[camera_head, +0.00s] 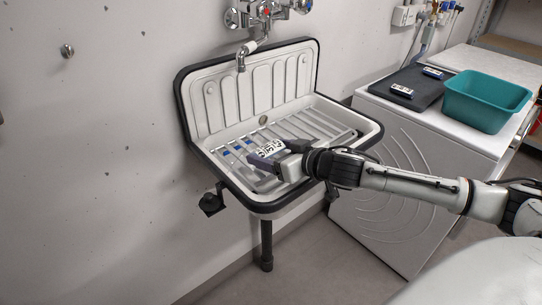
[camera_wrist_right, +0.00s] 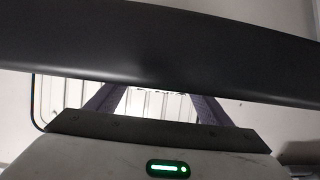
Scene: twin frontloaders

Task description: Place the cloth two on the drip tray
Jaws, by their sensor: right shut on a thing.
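My right gripper (camera_head: 274,154) reaches in from the right over the sink, low above its slatted grid (camera_head: 318,128). It is shut on a small white piece with dark marks (camera_head: 268,147), which seems to be a cloth; the fingers hide part of it. I cannot read which cloth it is. Bits of blue show on the grid just left of the gripper. A dark flat tray or mat (camera_head: 418,82) lies on the white machine, with two small white-and-blue pieces (camera_head: 402,90) (camera_head: 433,73) on it. In the right wrist view, the fingers (camera_wrist_right: 158,105) are partly hidden behind a dark band.
The white sink (camera_head: 225,95) with a black rim hangs on the wall, below a tap (camera_head: 242,58). A teal tub (camera_head: 487,100) stands on the white machine (camera_head: 375,150) at the right. Floor shows between sink and machine.

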